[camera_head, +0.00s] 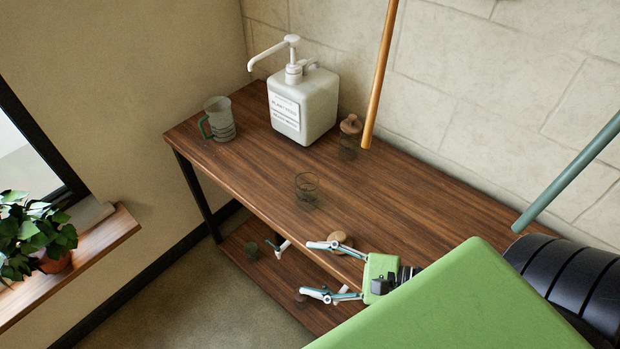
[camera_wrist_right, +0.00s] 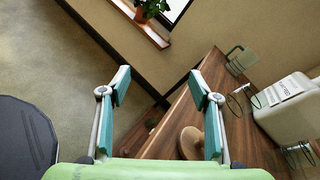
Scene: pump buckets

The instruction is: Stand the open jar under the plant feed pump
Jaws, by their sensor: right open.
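The white plant feed pump (camera_head: 303,105) stands at the back left of the wooden table, its spout pointing left; it also shows in the wrist view (camera_wrist_right: 290,106). The open jar (camera_head: 307,187), small clear glass, stands upright on the table in front of the pump, away from the spout. It also shows at the right of the wrist view (camera_wrist_right: 240,102). My right gripper (camera_head: 308,268) is open and empty by the table's front edge, apart from the jar. Its spread fingers show in the wrist view (camera_wrist_right: 158,76). My left gripper is not in view.
A round wooden lid (camera_head: 340,239) lies near my right gripper. A glass mug (camera_head: 222,121) stands left of the pump, and a wooden-lidded jar (camera_head: 349,142) right of it. Dim objects sit on the lower shelf (camera_head: 283,283). The tabletop between mug and open jar is clear.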

